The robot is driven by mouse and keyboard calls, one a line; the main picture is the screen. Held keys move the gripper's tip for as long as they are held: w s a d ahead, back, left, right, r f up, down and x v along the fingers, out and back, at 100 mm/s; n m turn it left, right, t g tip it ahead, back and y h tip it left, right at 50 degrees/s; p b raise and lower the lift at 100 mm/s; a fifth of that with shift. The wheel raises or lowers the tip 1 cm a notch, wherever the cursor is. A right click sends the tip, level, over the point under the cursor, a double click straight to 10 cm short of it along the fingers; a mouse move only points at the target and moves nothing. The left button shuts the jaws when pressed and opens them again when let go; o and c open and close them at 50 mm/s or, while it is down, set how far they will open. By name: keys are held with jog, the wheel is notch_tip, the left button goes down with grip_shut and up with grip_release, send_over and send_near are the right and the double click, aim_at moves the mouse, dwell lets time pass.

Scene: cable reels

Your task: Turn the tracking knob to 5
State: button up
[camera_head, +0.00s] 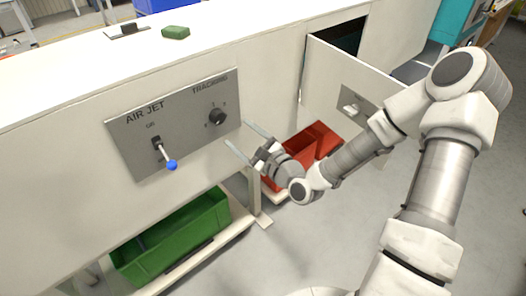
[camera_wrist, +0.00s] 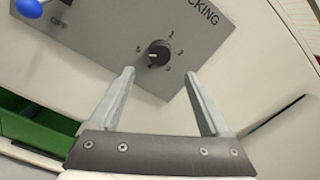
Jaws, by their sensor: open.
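The black tracking knob (camera_head: 217,117) sits on the right part of a grey control panel (camera_head: 190,139), under the word TRACKING. In the wrist view the knob (camera_wrist: 158,53) has small digits around it. A 1 and a 2 are at its upper right, and what looks like a 5 is at its left. A pale mark shows on the knob's left side; its exact setting is hard to read. My gripper (camera_head: 236,132) is open and empty, just right of and below the knob in the head view. In the wrist view its fingertips (camera_wrist: 159,73) point towards the knob without gripping it.
An air jet lever with a blue tip (camera_head: 171,164) sticks out left of the knob. A green crate (camera_head: 178,238) is below the panel, and a red crate (camera_head: 315,143) is behind my gripper. An open cabinet door (camera_head: 330,78) stands out at the right.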

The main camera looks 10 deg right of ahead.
jog(key=p+v, duration=0.4)
jog(key=v, duration=0.5)
jog(key=shift+p, duration=0.4)
